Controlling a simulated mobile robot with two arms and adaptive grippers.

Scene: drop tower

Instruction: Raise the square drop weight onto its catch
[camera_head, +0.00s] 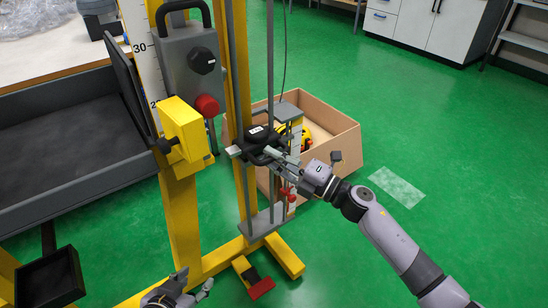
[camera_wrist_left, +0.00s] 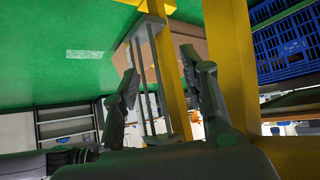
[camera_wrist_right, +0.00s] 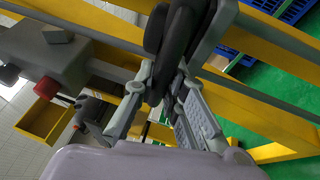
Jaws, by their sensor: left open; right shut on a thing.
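The drop weight (camera_head: 258,136) is a dark block with a small white label, on the upright grey guide rods of the yellow drop tower (camera_head: 240,80). It hangs well above the tower's foot. My right gripper (camera_head: 280,160) reaches in from the right and is shut on the dark handle at the weight's near side. In the right wrist view the dark handle (camera_wrist_right: 178,45) sits between the fingers. My left gripper (camera_head: 193,284) is open and empty, low at the bottom edge; its spread fingers (camera_wrist_left: 158,75) show in the left wrist view. I cannot make out the catch.
A grey control box (camera_head: 175,62) with a black knob and red button stands left of the rods. Below it is a yellow block (camera_head: 183,130) with a black knob. A cardboard box (camera_head: 338,140) stands behind the rods.

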